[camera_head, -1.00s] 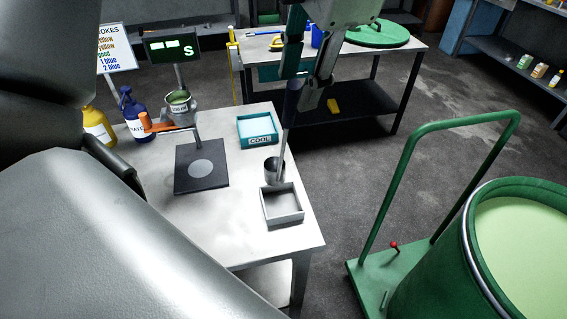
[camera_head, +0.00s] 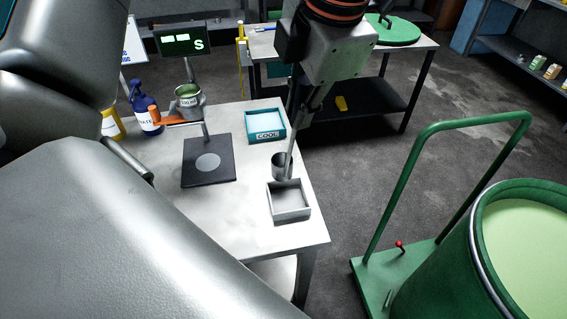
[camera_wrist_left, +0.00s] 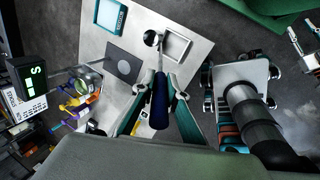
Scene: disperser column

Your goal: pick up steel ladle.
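The steel ladle shows its thin shaft (camera_head: 292,158) in the head view, leaning a little in or at a steel cup (camera_head: 279,164) near the table's right edge. In the left wrist view its dark blue handle (camera_wrist_left: 160,103) runs away from the camera toward the bowl end. My left gripper (camera_head: 302,108) is above the cup. In the wrist view its fingers (camera_wrist_left: 160,80) stand on both sides of the handle and look open, with narrow gaps. My right gripper is outside the head view. A gripper-like part (camera_wrist_left: 309,42) at the wrist view's right edge is cut off.
A grey square tray (camera_head: 272,212) is just in front of the cup. A teal COOL box (camera_head: 284,134) and a dark plate (camera_head: 187,170) lie on the white table (camera_head: 235,225). A green cart (camera_head: 372,278) with a drum (camera_head: 477,270) stands at right.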

